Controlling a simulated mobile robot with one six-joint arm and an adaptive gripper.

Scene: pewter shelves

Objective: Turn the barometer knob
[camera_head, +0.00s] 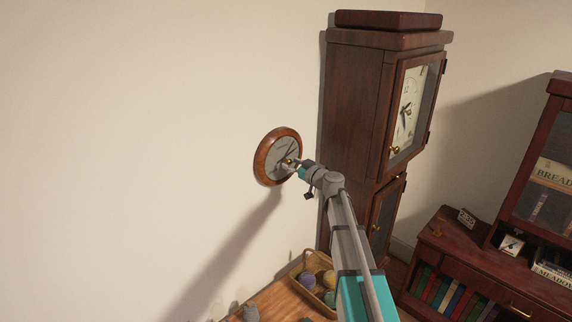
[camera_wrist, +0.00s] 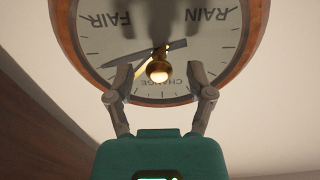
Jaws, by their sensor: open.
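The round barometer (camera_head: 263,165) with a wooden rim hangs on the wall left of the tall clock. In the wrist view its pale dial (camera_wrist: 100,45) appears upside down, with RAIN, FAIR and CHANGE lettering and a dark pointer. The brass knob (camera_wrist: 157,70) stands out from the dial's centre; in the head view it is a small gold spot (camera_head: 290,161). My gripper (camera_wrist: 159,80) is open, with one fingertip on each side of the knob and a visible gap to it on both sides. In the head view my gripper (camera_head: 292,168) is at the dial's lower right.
A tall wooden clock (camera_head: 352,110) stands close to the right of my arm. Below are a wooden surface (camera_head: 275,300) and a basket (camera_head: 312,262) of yarn balls. A dark cabinet with books (camera_head: 490,265) is at the right. The wall left of the barometer is bare.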

